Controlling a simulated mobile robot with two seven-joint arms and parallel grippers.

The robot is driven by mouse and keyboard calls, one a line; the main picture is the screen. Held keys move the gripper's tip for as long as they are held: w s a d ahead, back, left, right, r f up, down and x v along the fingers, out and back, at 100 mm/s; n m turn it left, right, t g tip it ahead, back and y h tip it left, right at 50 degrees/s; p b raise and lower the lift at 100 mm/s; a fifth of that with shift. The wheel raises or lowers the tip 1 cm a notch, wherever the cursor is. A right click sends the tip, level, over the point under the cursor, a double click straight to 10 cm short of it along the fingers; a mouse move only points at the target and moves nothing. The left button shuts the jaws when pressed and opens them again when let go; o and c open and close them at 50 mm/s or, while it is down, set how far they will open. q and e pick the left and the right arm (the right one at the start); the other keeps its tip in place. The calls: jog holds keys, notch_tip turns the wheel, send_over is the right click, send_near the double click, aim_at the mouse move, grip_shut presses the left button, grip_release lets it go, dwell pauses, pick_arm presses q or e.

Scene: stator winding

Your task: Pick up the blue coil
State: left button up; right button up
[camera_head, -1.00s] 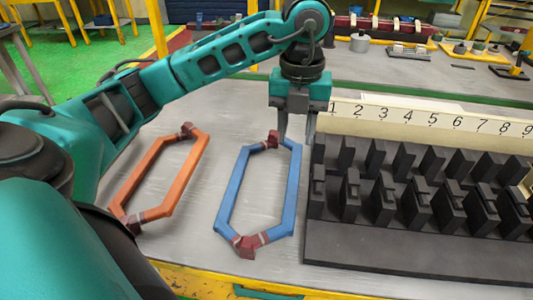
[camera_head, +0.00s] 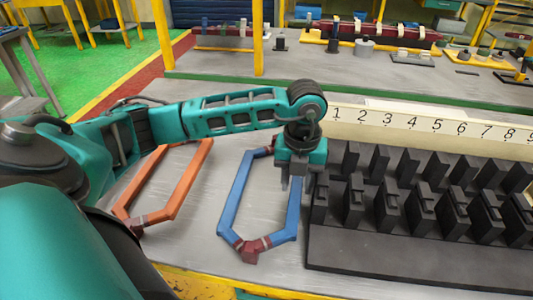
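The blue coil (camera_head: 229,203) is a long six-sided loop with dark red wrapped ends. It lies flat on the grey table, left of the black slotted block (camera_head: 400,251). My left gripper (camera_head: 291,186) points down over the coil's right side, near its far end. It hides part of that side. Its fingertips are close to or at the coil; I cannot tell if they touch it or how far apart they are. An orange coil (camera_head: 186,183) of the same shape lies to the left, partly behind my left arm. My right gripper is not in view.
The black block has rows of upright posts and a numbered pale strip (camera_head: 420,121) behind it, close to the right of my gripper. The table (camera_head: 190,254) is bare between the two coils. Another bench (camera_head: 400,75) with parts stands behind.

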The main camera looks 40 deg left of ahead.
pick_arm(q)
jog(key=shift+f, duration=0.2)
grip_shut()
jog(key=shift+r, duration=0.1)
dwell(0.5)
